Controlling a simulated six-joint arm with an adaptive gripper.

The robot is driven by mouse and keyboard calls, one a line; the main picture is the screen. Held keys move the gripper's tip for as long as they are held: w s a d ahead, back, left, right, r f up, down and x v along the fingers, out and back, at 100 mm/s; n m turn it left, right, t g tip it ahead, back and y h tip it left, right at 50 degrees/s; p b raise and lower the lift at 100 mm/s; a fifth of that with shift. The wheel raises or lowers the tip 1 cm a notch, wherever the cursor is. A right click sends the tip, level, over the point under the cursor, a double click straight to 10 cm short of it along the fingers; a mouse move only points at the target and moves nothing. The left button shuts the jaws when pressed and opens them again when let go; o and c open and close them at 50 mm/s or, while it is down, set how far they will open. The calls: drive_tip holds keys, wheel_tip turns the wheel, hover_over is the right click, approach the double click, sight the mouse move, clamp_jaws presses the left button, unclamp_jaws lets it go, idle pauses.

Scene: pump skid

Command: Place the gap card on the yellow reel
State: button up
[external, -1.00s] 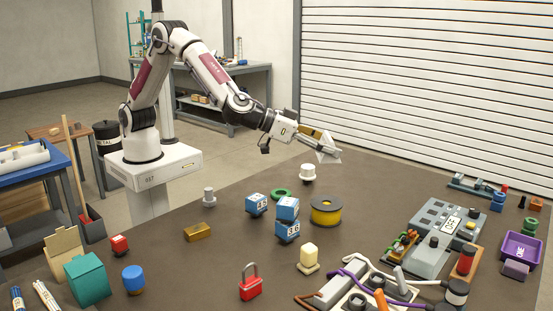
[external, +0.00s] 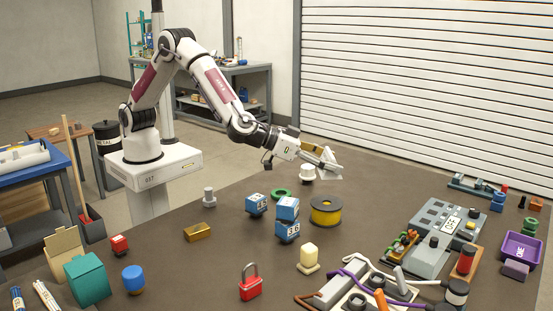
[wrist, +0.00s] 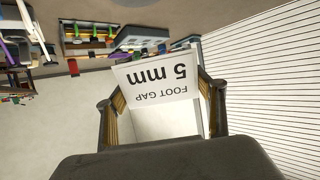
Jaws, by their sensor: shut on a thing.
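My gripper (external: 322,160) is shut on the gap card (external: 331,167), holding it in the air above the far side of the table. In the wrist view the white gap card (wrist: 160,80) sits between the two fingers and reads "FOOT GAP 5 mm" upside down. The yellow reel (external: 325,212) stands on the table with a dark top and a yellow side. It is below the gripper in the external view, well apart from the card. I cannot make out the reel in the wrist view.
A white round knob-like piece (external: 307,173) stands close below the gripper. Blue numbered blocks (external: 288,219) and a green ring (external: 281,194) stand left of the reel. A pale yellow block (external: 308,256) is in front. Bare table (external: 375,190) lies right of the reel.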

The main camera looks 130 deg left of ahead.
hover_over(327, 202)
drive_tip(key=shift+d+f, duration=0.1)
drive_tip(key=shift+f, duration=2.9)
drive_tip(key=shift+f, duration=1.85)
drive_tip(key=shift+f, duration=0.15)
drive_tip(key=o, duration=0.9)
drive_tip(key=shift+s+d+r, duration=0.2)
drive_tip(key=shift+d+r, duration=0.1)
drive_tip(key=shift+r, duration=0.05)
drive_tip(key=shift+v, duration=5.6)
drive_tip(key=shift+r, duration=0.1)
